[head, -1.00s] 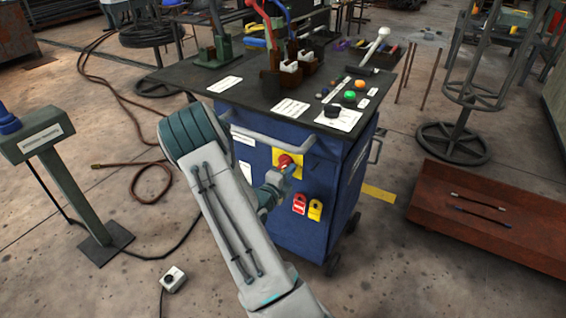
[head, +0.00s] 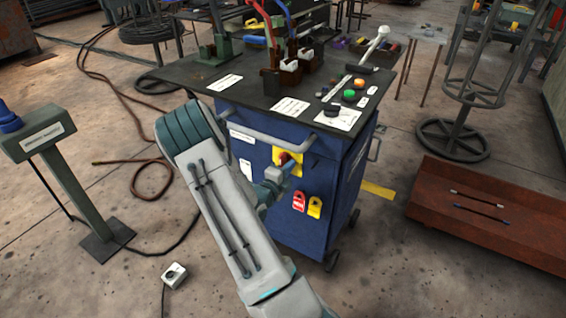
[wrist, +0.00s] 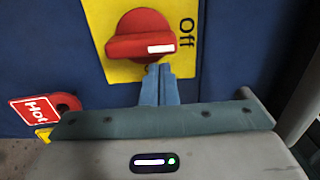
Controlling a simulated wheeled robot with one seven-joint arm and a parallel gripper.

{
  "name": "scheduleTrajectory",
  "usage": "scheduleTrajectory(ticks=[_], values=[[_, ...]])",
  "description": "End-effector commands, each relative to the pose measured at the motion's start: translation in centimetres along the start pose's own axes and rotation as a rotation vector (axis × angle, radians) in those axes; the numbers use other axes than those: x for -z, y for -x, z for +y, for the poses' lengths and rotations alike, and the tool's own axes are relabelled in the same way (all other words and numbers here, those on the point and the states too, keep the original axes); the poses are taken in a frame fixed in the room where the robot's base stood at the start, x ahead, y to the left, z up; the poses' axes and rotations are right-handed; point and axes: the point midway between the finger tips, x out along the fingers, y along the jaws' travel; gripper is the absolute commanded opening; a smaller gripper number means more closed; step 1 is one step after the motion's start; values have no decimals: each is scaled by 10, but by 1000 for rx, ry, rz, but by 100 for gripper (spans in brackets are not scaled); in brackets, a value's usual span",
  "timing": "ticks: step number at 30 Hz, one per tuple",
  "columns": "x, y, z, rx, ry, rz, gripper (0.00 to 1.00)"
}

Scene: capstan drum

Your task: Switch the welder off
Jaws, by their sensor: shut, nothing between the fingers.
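The red rotary switch (head: 284,158) sits on a yellow plate on the front of the blue cabinet (head: 300,222). In the wrist view the switch (wrist: 140,37) shows a white mark pointing to the picture's right. The word "Off" (wrist: 187,33) is printed sideways on the plate, just above and right of that mark. My gripper (head: 291,169) is in front of the switch and hides part of it in the head view. In the wrist view my gripper's fingers (wrist: 160,72) are shut and empty, with tips at the knob's lower edge; I cannot tell whether they touch.
A red tag (head: 299,201) and a yellow tag (head: 314,207) hang below the switch. A handle rail (head: 268,139) runs above it. A green pedestal (head: 62,175) stands left, a rusty tray (head: 480,215) right. The cabinet top carries buttons and tools.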

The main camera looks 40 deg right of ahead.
Motion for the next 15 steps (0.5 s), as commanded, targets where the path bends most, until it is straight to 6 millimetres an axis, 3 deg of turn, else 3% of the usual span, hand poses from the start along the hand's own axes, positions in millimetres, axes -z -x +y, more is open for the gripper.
scheduleTrajectory(ticks=[5, 15], values=[[-1, 7, -1, -1, 1, -2, 0], [-1, 47, -2, -2, 2, -2, 0]])
